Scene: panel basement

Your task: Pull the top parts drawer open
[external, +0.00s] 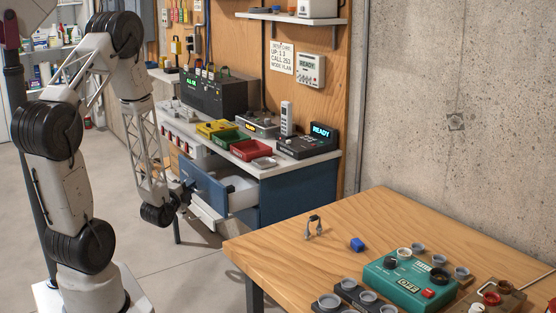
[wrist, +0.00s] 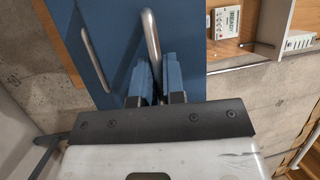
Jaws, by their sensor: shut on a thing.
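The top parts drawer stands open from the blue cabinet (external: 298,192). In the external view its blue front (external: 203,188) is well out from the cabinet, and a pale inside (external: 243,194) shows behind it. My gripper (external: 186,191) is at this front. In the wrist view my gripper's two blue fingers (wrist: 157,78) are shut on the metal bar handle (wrist: 151,38) of the blue drawer front (wrist: 120,45). The fingertips' exact contact is partly hidden by the fingers themselves.
A second bar handle (wrist: 94,57) shows left in the wrist view. The bench top above the drawer holds a yellow bin (external: 214,128), a green bin (external: 230,138) and a red bin (external: 250,150). A wooden table (external: 285,245) stands at the front right. The floor (external: 150,255) between is clear.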

